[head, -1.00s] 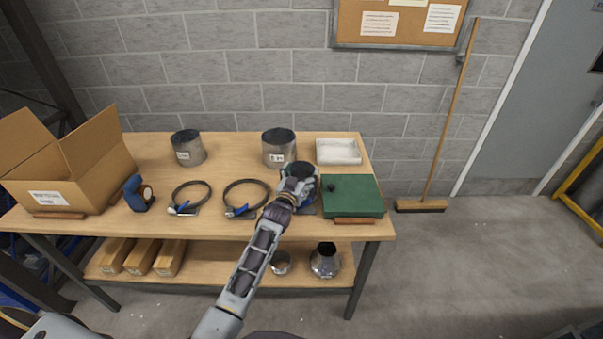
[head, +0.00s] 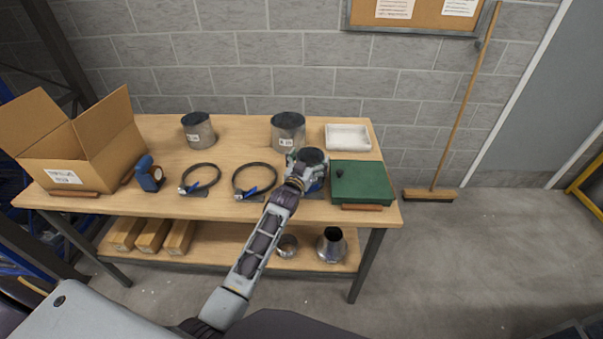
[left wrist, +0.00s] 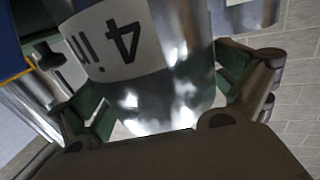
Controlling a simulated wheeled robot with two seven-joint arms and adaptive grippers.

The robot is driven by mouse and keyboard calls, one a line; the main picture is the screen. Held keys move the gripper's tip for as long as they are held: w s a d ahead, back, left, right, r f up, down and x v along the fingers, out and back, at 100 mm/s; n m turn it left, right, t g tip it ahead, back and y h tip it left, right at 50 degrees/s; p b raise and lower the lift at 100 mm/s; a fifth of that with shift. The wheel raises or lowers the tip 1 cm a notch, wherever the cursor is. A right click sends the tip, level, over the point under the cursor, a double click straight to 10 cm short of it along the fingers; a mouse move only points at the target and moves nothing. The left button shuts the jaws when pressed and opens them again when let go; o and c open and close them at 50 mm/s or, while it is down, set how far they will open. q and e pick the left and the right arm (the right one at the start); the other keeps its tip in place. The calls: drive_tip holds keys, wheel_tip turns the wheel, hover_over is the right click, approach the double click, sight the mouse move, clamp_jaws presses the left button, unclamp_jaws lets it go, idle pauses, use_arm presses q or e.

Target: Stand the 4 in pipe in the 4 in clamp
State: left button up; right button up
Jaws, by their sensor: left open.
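The 4 in pipe (left wrist: 170,75), shiny metal with a white "4 in" label, stands between the fingers of my left gripper (left wrist: 160,100) in the left wrist view. In the head view the dark open top of the 4 in pipe (head: 313,156) shows at the front right of the bench, beside the green case. My left gripper (head: 305,166) is open around it. A blue lever (head: 316,186), apparently of the 4 in clamp, shows just below the pipe. The clamp's ring is hidden, so I cannot tell whether it surrounds the pipe. My right gripper is out of view.
Two larger ring clamps (head: 200,178) (head: 256,180) lie left of my gripper. Two wider pipes (head: 199,132) (head: 287,134) stand behind. A green case (head: 361,183) is close on the right, a white tray (head: 347,138) behind it. A cardboard box (head: 75,145) and blue tape tool (head: 149,174) are at left.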

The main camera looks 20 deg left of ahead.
use_arm(q)
drive_tip(key=s, duration=1.1)
drive_tip(key=shift+s+a, duration=0.25)
idle(0.3)
idle(0.9)
